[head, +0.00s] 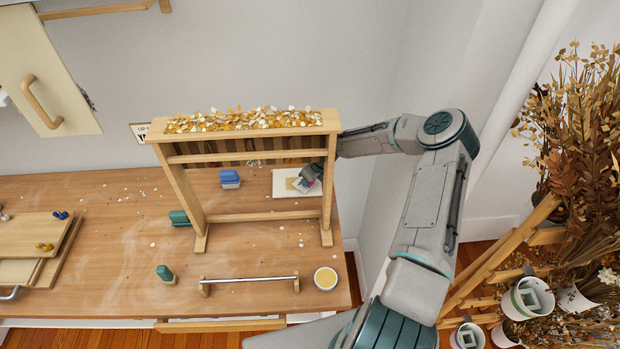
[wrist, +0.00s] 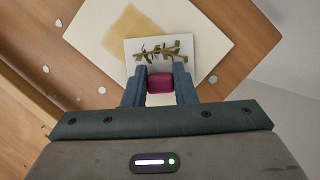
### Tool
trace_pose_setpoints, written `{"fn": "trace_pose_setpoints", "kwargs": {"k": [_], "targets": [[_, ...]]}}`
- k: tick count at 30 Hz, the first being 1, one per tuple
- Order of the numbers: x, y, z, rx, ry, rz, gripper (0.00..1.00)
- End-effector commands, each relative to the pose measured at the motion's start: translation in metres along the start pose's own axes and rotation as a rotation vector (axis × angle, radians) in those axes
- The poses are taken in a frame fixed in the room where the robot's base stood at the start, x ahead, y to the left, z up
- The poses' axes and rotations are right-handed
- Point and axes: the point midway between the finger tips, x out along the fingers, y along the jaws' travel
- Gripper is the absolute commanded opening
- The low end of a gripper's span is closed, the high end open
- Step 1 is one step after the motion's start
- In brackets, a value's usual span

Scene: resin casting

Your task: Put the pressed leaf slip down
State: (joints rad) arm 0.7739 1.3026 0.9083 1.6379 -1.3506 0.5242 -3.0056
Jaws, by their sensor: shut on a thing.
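The pressed leaf slip (wrist: 160,50) is a small white card with a brown-green leaf sprig and a dark magenta grip block (wrist: 160,84). My gripper (wrist: 160,76) is shut on that block, its blue fingers on either side. The slip is over a white sheet (wrist: 215,42) with a tan square (wrist: 128,32), covering part of both. In the head view the slip (head: 304,187) is at the right of the sheet (head: 281,177), behind the wooden frame. I cannot tell whether the slip touches the sheet.
A wooden frame (head: 173,188) with a shelf of yellow and white flakes (head: 240,120) stands around my reach. The middle is fairly clear.

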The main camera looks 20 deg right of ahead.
Motion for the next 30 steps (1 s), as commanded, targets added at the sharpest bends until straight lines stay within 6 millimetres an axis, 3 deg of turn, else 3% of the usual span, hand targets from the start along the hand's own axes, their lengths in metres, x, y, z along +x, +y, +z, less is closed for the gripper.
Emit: {"fn": "trace_pose_setpoints", "kwargs": {"k": [7, 8, 9, 10, 20, 30], "targets": [[0.003, 0.0, -0.002, 0.001, 0.001, 0.0, 0.0], [0.002, 0.0, -0.001, 0.001, 0.001, 0.0, 0.33], [0.002, 0.0, -0.001, 0.001, 0.001, 0.0, 0.44], [0.002, 0.0, -0.001, 0.001, 0.001, 0.0, 0.46], [-0.003, 0.0, 0.0, 0.001, 0.0, 0.0, 0.46], [-0.055, -0.001, -0.001, 0.003, -0.001, 0.001, 0.46]]}}
